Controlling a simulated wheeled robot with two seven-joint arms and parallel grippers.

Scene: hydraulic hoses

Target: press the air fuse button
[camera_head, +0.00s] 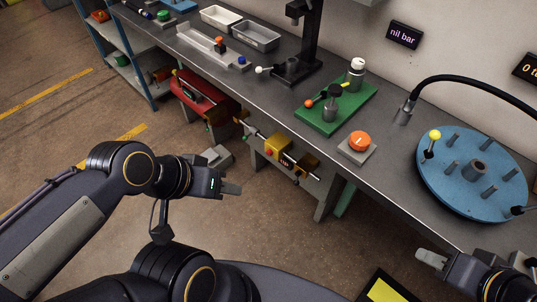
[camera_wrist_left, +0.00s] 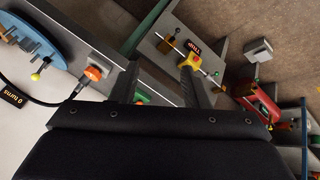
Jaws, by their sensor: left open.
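A yellow block with a red top (camera_head: 271,148) is on a pipe assembly along the bench's front side, beside a small dark display (camera_head: 287,160). In the left wrist view the yellow block (camera_wrist_left: 194,60) appears by one fingertip, and the display (camera_wrist_left: 194,45) seems to read "TRIP". I take this as the air fuse; no marking confirms it. My left gripper (camera_head: 234,186) is open and empty, in front of the bench and apart from the block; its fingers also show in the wrist view (camera_wrist_left: 158,70). My right gripper (camera_head: 436,260) is at the lower right, partly cut off.
An orange button on a grey base (camera_head: 358,144) sits on the bench (camera_head: 285,97). Nearby are a green plate (camera_head: 340,115) with fittings and a blue disc (camera_head: 455,180) with pegs. A red unit (camera_head: 203,95) hangs farther left. Floor before the bench is mostly clear.

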